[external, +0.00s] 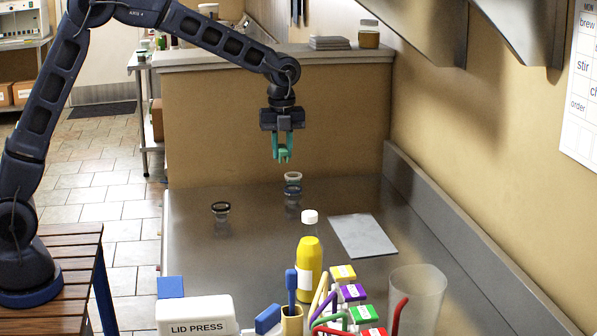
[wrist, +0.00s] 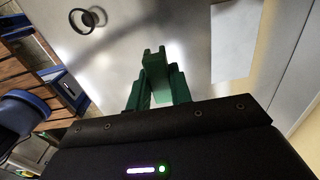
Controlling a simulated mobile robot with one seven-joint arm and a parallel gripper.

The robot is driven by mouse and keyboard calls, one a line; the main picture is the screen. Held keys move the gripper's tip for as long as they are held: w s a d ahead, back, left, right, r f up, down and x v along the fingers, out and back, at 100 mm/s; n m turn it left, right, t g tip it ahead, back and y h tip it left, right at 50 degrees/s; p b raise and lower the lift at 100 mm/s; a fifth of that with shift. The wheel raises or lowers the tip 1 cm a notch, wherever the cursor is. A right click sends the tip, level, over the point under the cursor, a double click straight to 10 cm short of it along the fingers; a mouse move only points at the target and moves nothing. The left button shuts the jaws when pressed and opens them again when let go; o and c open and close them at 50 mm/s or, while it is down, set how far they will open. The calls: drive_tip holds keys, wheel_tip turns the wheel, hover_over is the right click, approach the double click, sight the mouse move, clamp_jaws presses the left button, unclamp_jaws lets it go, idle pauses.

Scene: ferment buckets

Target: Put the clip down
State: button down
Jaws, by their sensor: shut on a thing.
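My gripper (external: 283,152) has teal-green fingers and points straight down over the steel counter, clear of its surface. It is shut on a small green clip (external: 283,157). In the wrist view my gripper (wrist: 156,80) holds the clip (wrist: 154,68) upright in the picture between its fingertips. The clip's colour is close to that of the fingers, and its gripped part is hidden by them.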

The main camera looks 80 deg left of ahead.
drive_tip(key=d, duration=1.8)
wheel_tip(320, 180, down, 20)
drive_tip(key=shift+s+d+r, duration=0.1)
drive_tip(key=shift+d, duration=0.05)
drive_tip(key=c, duration=1.3)
unclamp_jaws()
drive_tip(key=shift+o, duration=0.2)
